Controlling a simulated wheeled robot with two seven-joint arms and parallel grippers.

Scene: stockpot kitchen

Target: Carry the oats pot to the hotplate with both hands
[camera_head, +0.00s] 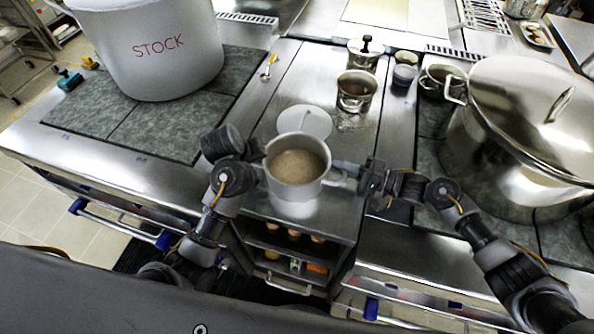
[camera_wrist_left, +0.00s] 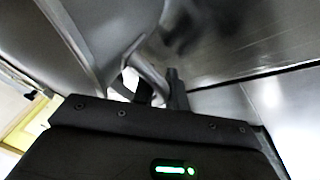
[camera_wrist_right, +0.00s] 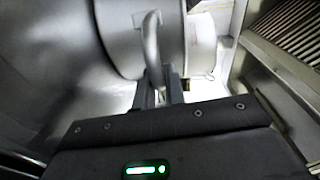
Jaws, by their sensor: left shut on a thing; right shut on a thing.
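The oats pot (camera_head: 297,165) is a metal pot with pale beige contents, in the middle of the head view above the counter's front part. It looks about upright. My left gripper (camera_head: 262,174) is at its left side, shut on a loop handle (camera_wrist_left: 148,68) in the left wrist view. My right gripper (camera_head: 350,176) is at its right side, shut on the opposite handle (camera_wrist_right: 152,42) in the right wrist view. Dark grey cooking plates lie to the left (camera_head: 105,118) and right; I cannot tell which is the task's hotplate. The pot's underside is hidden.
A big pot marked STOCK (camera_head: 155,50) stands on the left plates. A large lidded steel pot (camera_head: 510,140) stands at the right. A small pot (camera_head: 356,92), a lidded pot (camera_head: 365,54) and a round pale disc (camera_head: 306,121) are behind the oats pot. Open shelves are below.

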